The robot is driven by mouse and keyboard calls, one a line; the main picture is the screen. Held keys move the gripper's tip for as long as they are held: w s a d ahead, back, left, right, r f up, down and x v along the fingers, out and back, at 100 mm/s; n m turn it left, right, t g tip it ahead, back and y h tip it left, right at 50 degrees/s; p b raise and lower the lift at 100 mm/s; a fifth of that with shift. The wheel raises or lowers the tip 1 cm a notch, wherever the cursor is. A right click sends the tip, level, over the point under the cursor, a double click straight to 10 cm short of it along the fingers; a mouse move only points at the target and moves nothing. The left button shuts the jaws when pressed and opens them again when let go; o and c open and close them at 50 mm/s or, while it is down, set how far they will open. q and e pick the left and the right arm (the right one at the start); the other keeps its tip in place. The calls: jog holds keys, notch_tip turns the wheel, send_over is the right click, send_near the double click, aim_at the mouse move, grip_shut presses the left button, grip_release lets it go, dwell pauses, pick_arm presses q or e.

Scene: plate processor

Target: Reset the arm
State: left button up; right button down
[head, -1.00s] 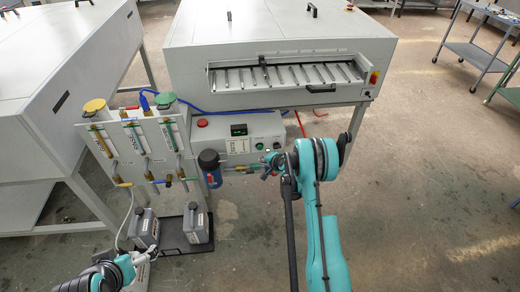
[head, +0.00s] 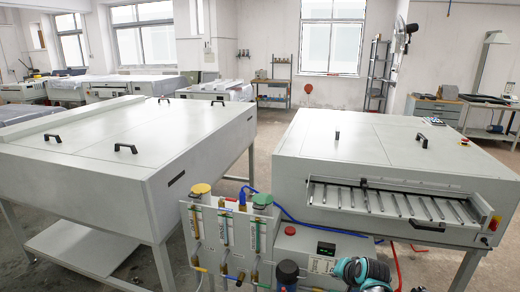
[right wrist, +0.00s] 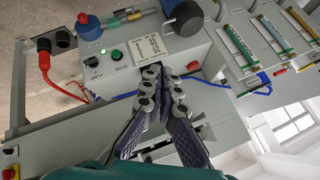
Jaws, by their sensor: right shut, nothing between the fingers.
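In the right wrist view my right gripper (right wrist: 163,78) is shut and empty, its two jointed fingers together in front of the plate processor's control panel (right wrist: 120,72). I cannot tell whether the fingertips touch the panel. The right fingers cannot be made out there. My left gripper is in neither current view.
The plate processor (head: 400,160) stands at right, with its roller slot facing front. Another large grey machine (head: 120,150) stands at left. Flow meters (head: 226,235) and a dark blue filter housing (head: 288,272) sit beside the panel. A red cable (right wrist: 62,88) hangs nearby. A floor gap lies between the machines.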

jog(key=s+a+r+n, duration=0.1)
jog(key=s+a+n, duration=0.1)
jog(key=s, duration=0.7)
jog(key=s+a+r+n, duration=0.1)
jog(key=s+a+n, duration=0.1)
jog(key=s, duration=0.7)
jog(key=s+a+r+n+g+h, duration=0.1)
jog(key=s+a+r+n, duration=0.1)
jog(key=s, duration=0.7)
jog(key=shift+a+n, duration=0.3)
jog(key=shift+n, duration=0.5)
dwell(1.1)
